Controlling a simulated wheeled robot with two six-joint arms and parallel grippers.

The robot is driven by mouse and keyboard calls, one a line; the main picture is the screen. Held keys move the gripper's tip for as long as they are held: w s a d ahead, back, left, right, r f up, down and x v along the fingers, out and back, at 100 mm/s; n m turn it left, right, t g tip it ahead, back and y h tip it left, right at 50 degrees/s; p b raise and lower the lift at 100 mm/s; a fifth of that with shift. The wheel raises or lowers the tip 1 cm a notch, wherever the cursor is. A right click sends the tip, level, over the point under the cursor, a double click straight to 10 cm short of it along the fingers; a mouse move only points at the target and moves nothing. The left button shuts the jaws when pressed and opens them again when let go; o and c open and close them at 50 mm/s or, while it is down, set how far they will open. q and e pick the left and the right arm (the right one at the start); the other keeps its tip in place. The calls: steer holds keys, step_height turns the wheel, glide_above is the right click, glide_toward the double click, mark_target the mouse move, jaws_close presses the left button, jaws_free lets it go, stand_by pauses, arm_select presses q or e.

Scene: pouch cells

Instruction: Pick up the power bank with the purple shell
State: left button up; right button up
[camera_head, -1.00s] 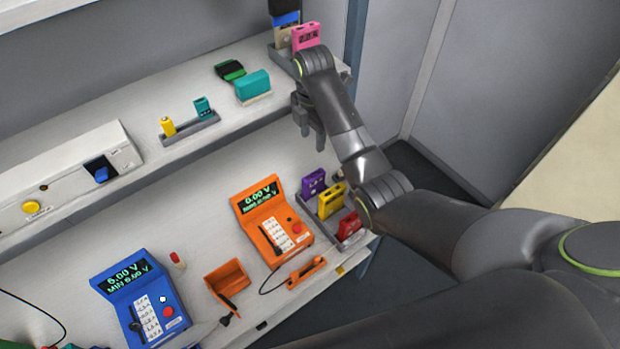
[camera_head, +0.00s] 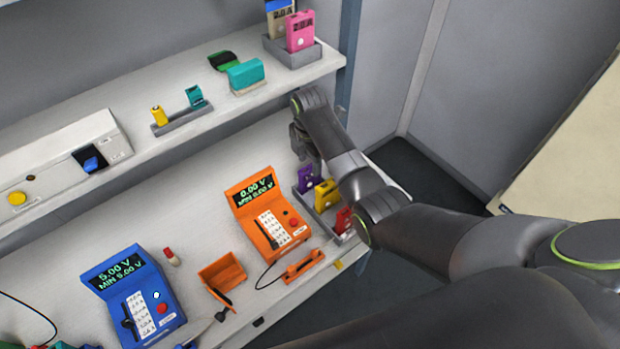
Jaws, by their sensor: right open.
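The power bank with the purple shell (camera_head: 307,179) stands at the far end of a grey rack (camera_head: 327,229) at the right end of the lower bench. A yellow one (camera_head: 325,196) and a red one (camera_head: 343,219) stand in the same rack, nearer the front. My right gripper (camera_head: 306,157) points down just above and behind the purple power bank, partly overlapping it in the view. Its fingers are open and appear empty. Whether they touch the power bank cannot be told. My left gripper is not in view.
An orange meter (camera_head: 268,214) and a blue meter (camera_head: 137,297) stand left of the rack. An orange open holder (camera_head: 222,274) sits between them. The upper shelf (camera_head: 205,72) overhangs behind, with a pink pack (camera_head: 300,31) in a grey bin at its right end.

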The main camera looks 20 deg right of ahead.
mark_target(310, 167)
steer(key=f, duration=0.3)
steer(key=shift+s+f+p, duration=0.2)
steer(key=shift+s+p, duration=0.1)
steer(key=shift+p, duration=0.1)
steer(key=shift+f, duration=0.6)
steer(key=shift+c, duration=0.2)
